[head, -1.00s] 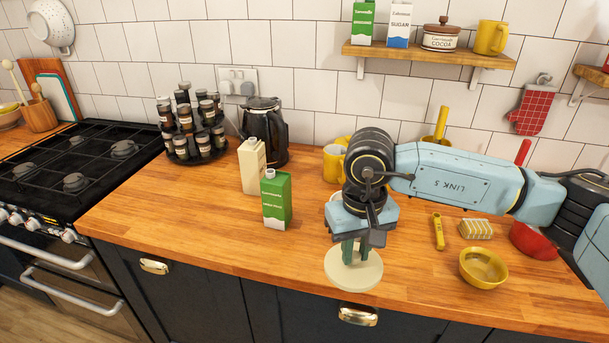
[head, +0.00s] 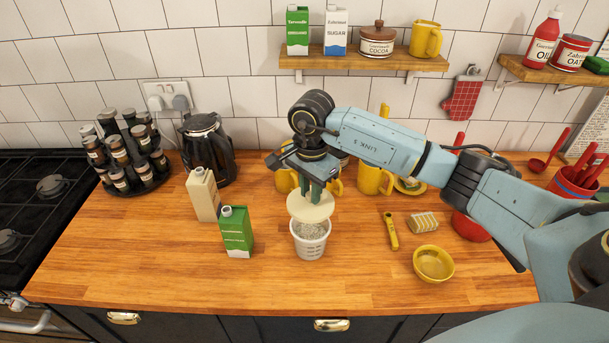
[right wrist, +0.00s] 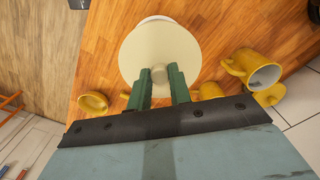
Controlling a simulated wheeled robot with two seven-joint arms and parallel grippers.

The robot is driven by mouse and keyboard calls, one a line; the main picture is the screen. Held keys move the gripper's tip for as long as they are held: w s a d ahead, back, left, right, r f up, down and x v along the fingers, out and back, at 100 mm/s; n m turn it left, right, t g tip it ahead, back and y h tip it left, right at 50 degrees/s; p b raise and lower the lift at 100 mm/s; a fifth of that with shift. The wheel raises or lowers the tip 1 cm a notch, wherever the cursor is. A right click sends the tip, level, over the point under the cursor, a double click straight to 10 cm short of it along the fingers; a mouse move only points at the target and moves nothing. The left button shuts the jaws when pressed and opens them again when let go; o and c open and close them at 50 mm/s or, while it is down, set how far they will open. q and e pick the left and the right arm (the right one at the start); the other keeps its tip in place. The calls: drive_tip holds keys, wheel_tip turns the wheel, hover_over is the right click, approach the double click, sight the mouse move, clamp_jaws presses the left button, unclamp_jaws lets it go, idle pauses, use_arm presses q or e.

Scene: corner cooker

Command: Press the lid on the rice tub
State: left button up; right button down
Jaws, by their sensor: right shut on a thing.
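The rice tub (head: 311,250) is a white, ribbed cup standing upright on the counter, with pale rice showing at its open front. The lid (head: 310,208) is a cream disc, held above the tub and a little behind its front rim. A gap shows at the front; contact at the back is hidden. My right gripper (head: 318,192) is shut on the lid's knob from above. In the right wrist view the green fingers (right wrist: 160,88) flank the knob, and the lid (right wrist: 140,50) hides most of the tub, leaving a white edge (right wrist: 155,19). My left gripper is out of view.
A green carton (head: 237,233) and a cream carton (head: 203,195) stand left of the tub. Yellow mugs (head: 373,178) stand behind. A yellow peeler-like tool (head: 391,232) and yellow bowl (head: 433,264) lie to the right. The counter's front left is clear.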

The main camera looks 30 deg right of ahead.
sight(311, 206)
drive_tip(key=shift+s+f, duration=0.3)
drive_tip(key=shift+f, duration=0.1)
drive_tip(key=shift+f+b, duration=0.35)
drive_tip(key=shift+b, duration=0.1)
wheel_tip(311, 206, down, 3)
drive_tip(key=shift+w+f+b, duration=0.1)
drive_tip(key=shift+f+b, duration=0.1)
drive_tip(key=shift+b, duration=0.8)
drive_tip(key=shift+f+b, duration=0.65)
drive_tip(key=shift+f, duration=0.05)
drive_tip(key=shift+f+b, duration=0.15)
drive_tip(key=shift+b, duration=0.75)
idle(0.5)
drive_tip(key=c, duration=0.7)
unclamp_jaws()
